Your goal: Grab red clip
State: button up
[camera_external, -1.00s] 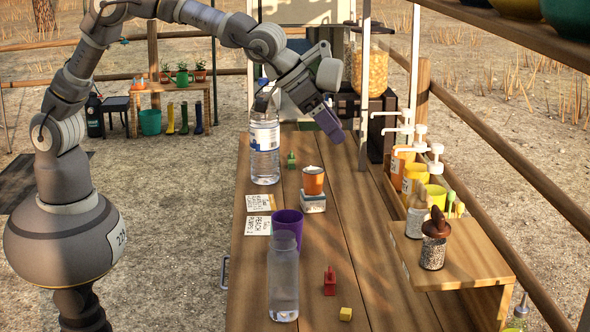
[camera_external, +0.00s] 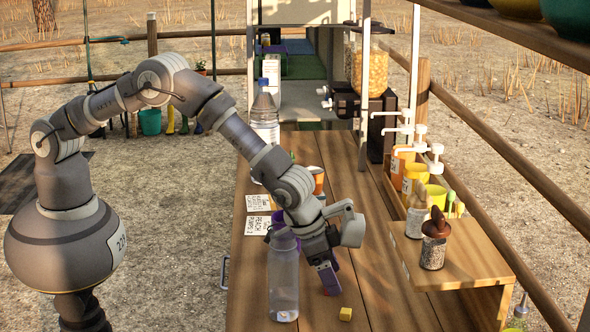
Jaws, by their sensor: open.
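The red clip (camera_external: 325,292) is on the wooden tailgate table, mostly hidden behind my gripper; only a bit of red shows by the fingertips. My gripper (camera_external: 328,279) points down at the clip's place, with its fingers open. Whether the fingers are around the clip or just in front of it cannot be told. A small yellow block (camera_external: 346,314) lies just to the right and nearer the camera.
A wooden shelf (camera_external: 465,262) with jars stands right. The table between gripper and shelf is clear.

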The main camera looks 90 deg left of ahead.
jog(key=shift+c, duration=0.2)
jog(key=c, duration=1.1)
jog(key=shift+r, duration=0.1)
